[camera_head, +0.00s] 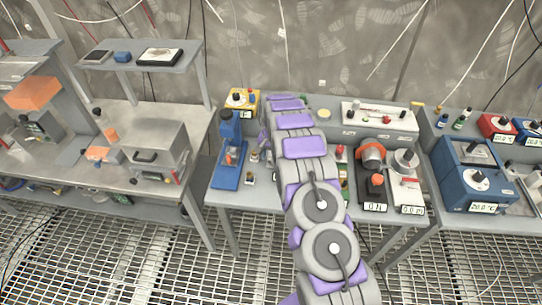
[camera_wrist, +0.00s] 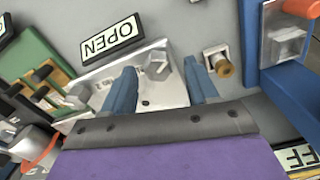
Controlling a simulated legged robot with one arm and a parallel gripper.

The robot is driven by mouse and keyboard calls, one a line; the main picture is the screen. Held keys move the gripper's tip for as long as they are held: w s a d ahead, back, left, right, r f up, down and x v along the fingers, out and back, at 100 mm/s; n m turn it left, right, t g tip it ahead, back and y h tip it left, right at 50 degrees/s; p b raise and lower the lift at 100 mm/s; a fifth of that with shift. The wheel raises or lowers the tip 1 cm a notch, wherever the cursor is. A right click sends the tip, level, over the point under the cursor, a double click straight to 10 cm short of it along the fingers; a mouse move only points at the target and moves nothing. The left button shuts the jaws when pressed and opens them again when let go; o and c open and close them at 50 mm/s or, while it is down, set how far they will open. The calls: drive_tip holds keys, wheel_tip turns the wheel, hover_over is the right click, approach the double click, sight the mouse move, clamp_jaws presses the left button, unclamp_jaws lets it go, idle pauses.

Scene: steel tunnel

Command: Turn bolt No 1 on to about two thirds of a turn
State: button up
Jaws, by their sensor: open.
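In the wrist view, a silver hex-headed bolt (camera_wrist: 158,66) stands on a pale metal plate (camera_wrist: 148,92). A second silver bolt (camera_wrist: 78,94) is on the same plate to the left. My gripper (camera_wrist: 160,70) is open, with one blue finger on each side of the right-hand bolt. I cannot tell whether either finger touches it. An upside-down OPEN label (camera_wrist: 110,42) lies beyond the plate. In the head view, my arm hides the bolts and most of the gripper.
Close right of the fingers is a brass-ended fitting (camera_wrist: 222,66), then a blue frame (camera_wrist: 250,35). A green panel (camera_wrist: 35,60) stands left. In the head view, a blue stand (camera_head: 228,155) is left of my arm; a black device (camera_head: 373,190) and white box (camera_head: 380,118) are right.

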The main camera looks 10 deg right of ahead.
sight(271, 158)
wheel_tip(271, 158, up, 17)
drive_tip(key=p, duration=0.1)
idle(0.3)
idle(0.4)
drive_tip(key=s+r+n+b, duration=0.1)
drive_tip(key=s+r, duration=0.3)
drive_tip(key=s, duration=0.4)
drive_tip(key=s+a+r+n+g+b, duration=0.1)
drive_tip(key=s+r, duration=0.4)
drive_tip(key=s, duration=0.3)
drive_tip(key=s+r+n+b, duration=0.15)
drive_tip(key=s+r, duration=0.25)
drive_tip(key=s, duration=0.4)
drive_tip(key=s+f+n+b, duration=0.1)
drive_tip(key=s+f+n, duration=0.1)
drive_tip(key=s, duration=2.7)
drive_tip(key=shift+d+f+n+g, duration=0.35)
drive_tip(key=shift+d+f+g, duration=0.05)
drive_tip(key=shift+d+f, duration=0.05)
